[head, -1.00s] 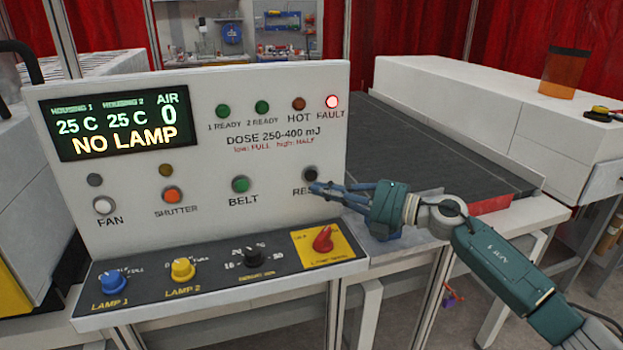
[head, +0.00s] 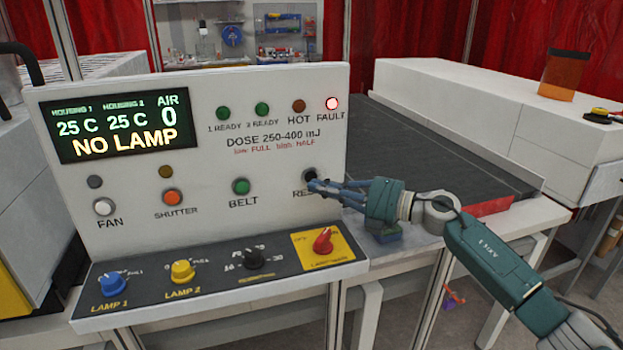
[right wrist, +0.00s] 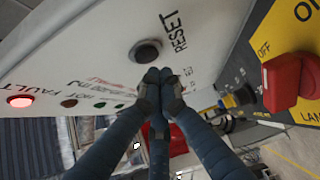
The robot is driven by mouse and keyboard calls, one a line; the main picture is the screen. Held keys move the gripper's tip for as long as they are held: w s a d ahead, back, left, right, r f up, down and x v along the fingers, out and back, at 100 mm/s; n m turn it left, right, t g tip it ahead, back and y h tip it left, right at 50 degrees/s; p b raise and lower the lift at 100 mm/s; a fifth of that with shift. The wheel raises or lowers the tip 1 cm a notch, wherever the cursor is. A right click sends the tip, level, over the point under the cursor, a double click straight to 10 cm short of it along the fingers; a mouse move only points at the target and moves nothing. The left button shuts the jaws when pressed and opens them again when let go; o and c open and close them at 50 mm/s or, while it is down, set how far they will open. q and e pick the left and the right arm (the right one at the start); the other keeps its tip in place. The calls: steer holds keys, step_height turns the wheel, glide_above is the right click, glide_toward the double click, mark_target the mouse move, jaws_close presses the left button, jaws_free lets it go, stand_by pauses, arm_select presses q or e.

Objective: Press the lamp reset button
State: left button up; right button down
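The reset button (head: 310,175) is a black round button at the lower right of the white control panel, its label partly hidden by my gripper in the head view. It shows whole in the right wrist view (right wrist: 146,52), beside the word RESET. My right gripper (head: 314,187) points left at the panel, its tips at the button's lower edge in the head view. In the right wrist view its fingers (right wrist: 160,78) are closed together with nothing between them, just below the button; contact cannot be told. My left gripper is out of view.
The display (head: 112,125) reads NO LAMP and the red FAULT light (head: 332,103) is lit. Below are the blue (head: 113,284) and yellow (head: 183,271) lamp knobs and a red switch (head: 322,240) on a yellow plate. A dark conveyor belt (head: 430,145) lies behind my right arm.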

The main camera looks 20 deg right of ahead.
stand_by(0.7)
steer(key=shift+w, duration=0.2)
steer(key=shift+w, duration=0.25)
steer(key=shift+w, duration=0.4)
stand_by(0.5)
steer(key=shift+s+r, duration=0.1)
steer(key=shift+s+p, duration=0.45)
steer(key=shift+s, duration=0.3)
